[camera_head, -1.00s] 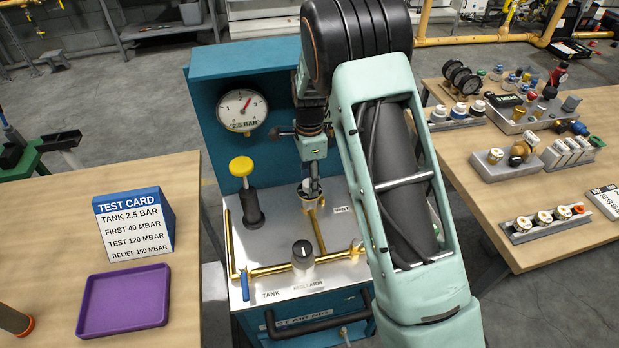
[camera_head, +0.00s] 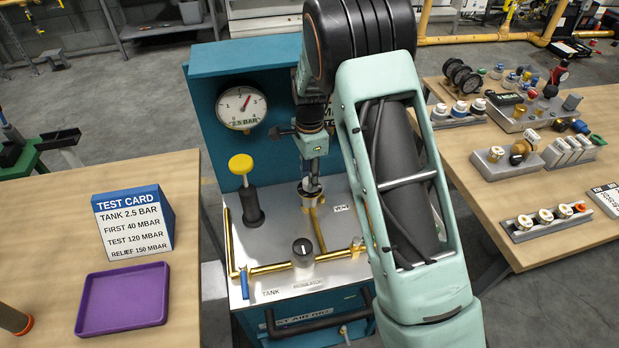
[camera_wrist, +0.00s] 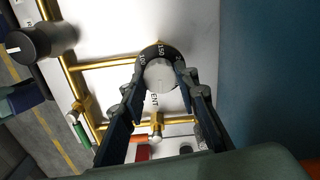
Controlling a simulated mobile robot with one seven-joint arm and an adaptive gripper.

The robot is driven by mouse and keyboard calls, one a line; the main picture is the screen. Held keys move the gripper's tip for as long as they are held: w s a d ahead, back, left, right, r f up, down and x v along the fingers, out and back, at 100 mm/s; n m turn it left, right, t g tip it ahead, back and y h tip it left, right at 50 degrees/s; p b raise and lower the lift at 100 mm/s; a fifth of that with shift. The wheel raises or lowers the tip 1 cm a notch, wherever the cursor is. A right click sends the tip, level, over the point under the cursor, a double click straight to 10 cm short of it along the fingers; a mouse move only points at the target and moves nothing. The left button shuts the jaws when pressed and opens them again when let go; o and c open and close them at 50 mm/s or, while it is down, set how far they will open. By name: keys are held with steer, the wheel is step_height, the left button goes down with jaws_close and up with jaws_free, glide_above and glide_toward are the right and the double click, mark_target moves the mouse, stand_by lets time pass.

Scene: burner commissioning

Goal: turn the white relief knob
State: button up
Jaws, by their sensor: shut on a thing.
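The white relief knob (camera_wrist: 160,76) sits in a black dial ring with white numbers, "150" showing at its far side in the wrist view. My gripper (camera_wrist: 160,88) is shut on the knob, one finger on each side. In the head view my gripper (camera_head: 312,184) points down onto the knob's brass-and-black base (camera_head: 309,197) at the back of the white panel (camera_head: 274,220). The knob's white top is mostly hidden there by my fingers.
A black regulator knob (camera_head: 302,247) stands on the brass pipe (camera_head: 268,269) in front. A yellow-topped black plunger (camera_head: 242,164) stands left, below the gauge (camera_head: 241,106) marked 2.5 bar. The test card (camera_head: 132,225) says relief 150 mbar. A purple tray (camera_head: 122,300) is empty.

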steer(key=n+b, duration=0.2)
steer(key=n, duration=0.2)
steer(key=n+b, duration=0.1)
steer(key=n, duration=0.3)
steer(key=shift+n, duration=0.4)
steer(key=n+b, duration=0.1)
steer(key=n, duration=0.3)
steer(key=shift+n+b, duration=0.3)
steer(key=n, duration=1.2)
steer(key=shift+r+n, duration=0.1)
steer(key=shift+n, duration=0.2)
steer(key=n, duration=0.4)
steer(key=shift+n+p, duration=0.3)
steer(key=shift+p, duration=0.05)
steer(key=n+p, duration=0.1)
steer(key=n, duration=0.3)
